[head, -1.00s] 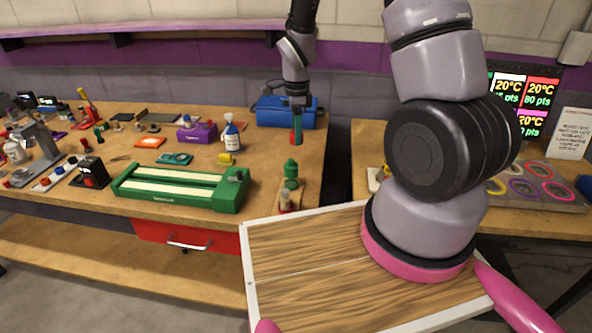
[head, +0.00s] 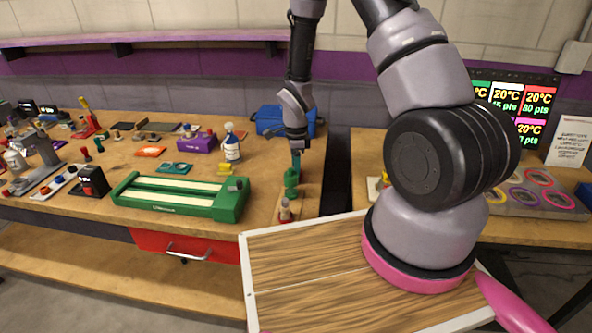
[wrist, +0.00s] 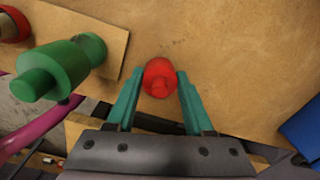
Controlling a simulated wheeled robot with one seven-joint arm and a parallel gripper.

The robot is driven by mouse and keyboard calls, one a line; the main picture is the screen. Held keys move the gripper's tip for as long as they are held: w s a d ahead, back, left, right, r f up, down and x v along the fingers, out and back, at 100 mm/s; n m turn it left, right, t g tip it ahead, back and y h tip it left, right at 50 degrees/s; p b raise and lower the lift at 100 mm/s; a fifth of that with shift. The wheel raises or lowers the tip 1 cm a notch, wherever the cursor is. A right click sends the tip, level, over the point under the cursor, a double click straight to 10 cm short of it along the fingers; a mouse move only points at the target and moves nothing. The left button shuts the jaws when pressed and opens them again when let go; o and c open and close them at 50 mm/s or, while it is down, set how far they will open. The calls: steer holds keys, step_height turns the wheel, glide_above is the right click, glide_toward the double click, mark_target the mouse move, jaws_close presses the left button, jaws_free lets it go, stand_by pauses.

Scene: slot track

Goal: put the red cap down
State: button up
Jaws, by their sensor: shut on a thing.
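The red cap (wrist: 159,77) sits between the two teal fingertips of my gripper (wrist: 158,88) in the wrist view, and the gripper is shut on it. Bare wooden bench top (wrist: 215,50) lies beneath the cap; I cannot tell whether the cap touches it. In the head view my gripper (head: 296,162) hangs over the right end of the bench, just behind a green knobbed piece (head: 291,182). The cap is hidden in that view.
The green piece (wrist: 62,66) stands close on the left on a wooden strip (wrist: 95,35), with a red piece (wrist: 12,24) beyond. A blue box (wrist: 304,130) is to the right. A green tray (head: 180,195) lies left in the head view. Bench ahead of the cap is clear.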

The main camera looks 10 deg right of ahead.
steer(key=shift+f, duration=0.1)
steer(key=o, duration=1.3)
steer(key=s+d+r+n+t, duration=0.1)
steer(key=s+r+n, duration=0.1)
steer(key=r, duration=0.9)
steer(key=s+d+r+n+t+y, duration=0.1)
steer(key=r+n, duration=0.1)
steer(key=r, duration=0.9)
steer(key=s+d+r+n+t, duration=0.1)
steer(key=s+d+r+n, duration=0.15)
steer(key=r, duration=0.85)
steer(key=s+d+r+n+t+y, duration=0.1)
steer(key=s+r+n+t, duration=0.3)
steer(key=s+r+n, duration=0.4)
steer(key=s+r, duration=0.4)
steer(key=s, duration=0.1)
steer(key=shift+s+n, duration=0.35)
steer(key=shift+d, duration=0.1)
